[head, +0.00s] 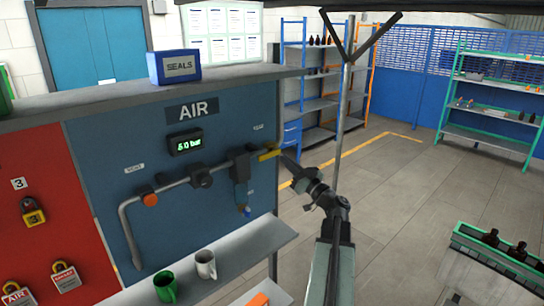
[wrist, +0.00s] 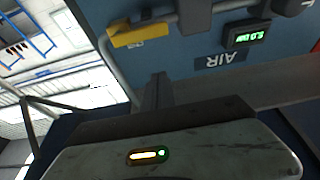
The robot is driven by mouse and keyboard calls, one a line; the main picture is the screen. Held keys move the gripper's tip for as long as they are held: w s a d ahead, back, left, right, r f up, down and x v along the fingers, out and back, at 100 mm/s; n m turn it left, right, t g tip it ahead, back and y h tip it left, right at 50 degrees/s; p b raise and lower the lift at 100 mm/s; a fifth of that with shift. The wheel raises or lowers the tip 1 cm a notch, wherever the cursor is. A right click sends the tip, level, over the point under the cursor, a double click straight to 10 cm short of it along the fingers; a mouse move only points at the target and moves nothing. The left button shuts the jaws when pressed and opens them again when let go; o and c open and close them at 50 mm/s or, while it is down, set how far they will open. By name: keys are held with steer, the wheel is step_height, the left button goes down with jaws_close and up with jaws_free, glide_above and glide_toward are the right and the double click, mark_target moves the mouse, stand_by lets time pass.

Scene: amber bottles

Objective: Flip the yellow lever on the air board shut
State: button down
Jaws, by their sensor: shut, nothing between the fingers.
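The yellow lever (head: 269,154) is at the right end of the grey pipe on the blue air board (head: 100,165). It lies about level, roughly in line with the pipe. My gripper (head: 287,160) is just right of the lever in the head view. In the wrist view, which is upside down, the yellow lever (wrist: 138,35) is above my shut fingers (wrist: 158,82), with blue board showing between them. The fingers hold nothing. I cannot tell from the head view whether a fingertip touches the lever.
A green-lit bar display (head: 186,143) is above the pipe. A shelf below holds a green mug (head: 166,288) and a white mug (head: 205,264). A blue seals box (head: 174,67) stands on the top ledge. Floor right of the board is open; a bottle crate (head: 500,250) is lower right.

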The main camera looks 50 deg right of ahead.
step_height(320, 180, up, 4)
steer(key=f+p, duration=0.1)
steer(key=p, duration=0.2)
glide_above(269, 155)
steer(key=s+a, duration=0.2)
steer(key=shift+f+b, duration=1.9)
steer(key=shift+b, duration=0.05)
